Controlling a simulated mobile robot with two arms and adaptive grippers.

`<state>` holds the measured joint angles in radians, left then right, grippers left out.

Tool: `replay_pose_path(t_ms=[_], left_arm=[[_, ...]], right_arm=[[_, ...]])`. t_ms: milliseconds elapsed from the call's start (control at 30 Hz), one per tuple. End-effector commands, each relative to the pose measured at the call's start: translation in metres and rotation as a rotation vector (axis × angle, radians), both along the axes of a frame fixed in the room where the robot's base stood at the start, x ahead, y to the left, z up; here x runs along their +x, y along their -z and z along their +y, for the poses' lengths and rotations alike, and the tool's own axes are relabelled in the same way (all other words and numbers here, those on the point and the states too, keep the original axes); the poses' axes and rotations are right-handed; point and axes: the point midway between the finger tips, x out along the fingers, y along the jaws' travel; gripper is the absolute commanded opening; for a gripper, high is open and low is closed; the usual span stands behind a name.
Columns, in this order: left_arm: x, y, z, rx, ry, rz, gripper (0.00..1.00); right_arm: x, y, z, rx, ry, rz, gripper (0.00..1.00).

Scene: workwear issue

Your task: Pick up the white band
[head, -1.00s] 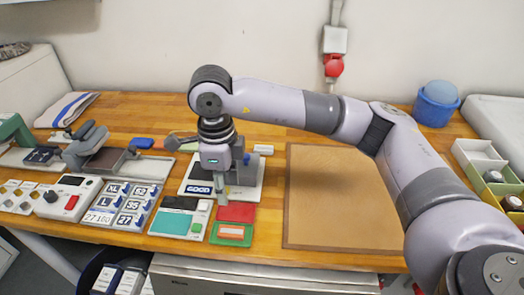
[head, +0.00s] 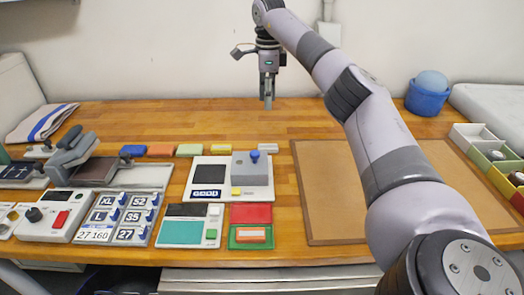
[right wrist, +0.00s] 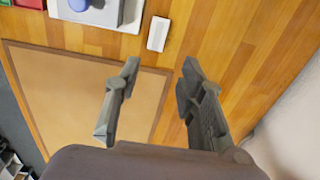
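The white band (head: 264,148) is a small pale bar lying flat on the wooden table, at the right end of a row of coloured bars. It also shows in the right wrist view (right wrist: 158,34), beyond the fingertips and between their lines. My right gripper (head: 268,106) is raised above the table behind the bar, fingers pointing down. In the right wrist view its two fingers (right wrist: 160,66) are apart with nothing between them. My left gripper is not in view.
A white device with a grey block (head: 250,166) stands just in front of the white band. A brown mat (head: 350,190) lies to the right. The table behind the row is clear.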

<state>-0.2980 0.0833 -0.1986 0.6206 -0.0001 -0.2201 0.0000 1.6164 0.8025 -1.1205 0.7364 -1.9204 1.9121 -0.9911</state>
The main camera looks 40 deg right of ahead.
Motion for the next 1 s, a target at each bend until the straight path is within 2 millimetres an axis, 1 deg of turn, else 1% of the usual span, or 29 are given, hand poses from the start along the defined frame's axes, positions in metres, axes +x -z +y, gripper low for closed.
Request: replay_pose_path(t_ms=[33, 100, 300, 400, 500, 667, 733, 867, 1000], left_arm=[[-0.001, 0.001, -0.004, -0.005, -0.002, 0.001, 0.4], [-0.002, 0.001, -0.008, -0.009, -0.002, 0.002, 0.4], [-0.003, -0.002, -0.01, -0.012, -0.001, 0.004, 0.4], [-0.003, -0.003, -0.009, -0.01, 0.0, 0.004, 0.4], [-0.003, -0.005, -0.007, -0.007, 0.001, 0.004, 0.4], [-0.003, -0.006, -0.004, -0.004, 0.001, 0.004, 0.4], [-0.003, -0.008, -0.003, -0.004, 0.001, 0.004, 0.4], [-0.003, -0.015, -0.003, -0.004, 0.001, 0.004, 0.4], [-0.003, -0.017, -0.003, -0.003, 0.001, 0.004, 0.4]], right_arm=[[-0.001, 0.013, 0.0, -0.001, -0.001, 0.005, 0.37], [-0.001, 0.028, 0.0, 0.0, 0.0, 0.006, 0.37], [-0.002, 0.071, 0.0, 0.0, 0.0, 0.005, 0.37], [-0.001, 0.088, 0.001, 0.0, 0.0, 0.004, 0.37], [-0.001, 0.1, 0.001, 0.001, 0.001, 0.002, 0.37], [-0.001, 0.109, 0.001, 0.001, 0.001, 0.001, 0.37], [-0.002, 0.116, 0.001, 0.0, 0.001, 0.004, 0.37], [-0.005, 0.136, 0.001, 0.0, 0.0, 0.005, 0.37], [-0.005, 0.154, 0.002, 0.001, 0.001, 0.002, 0.37]])
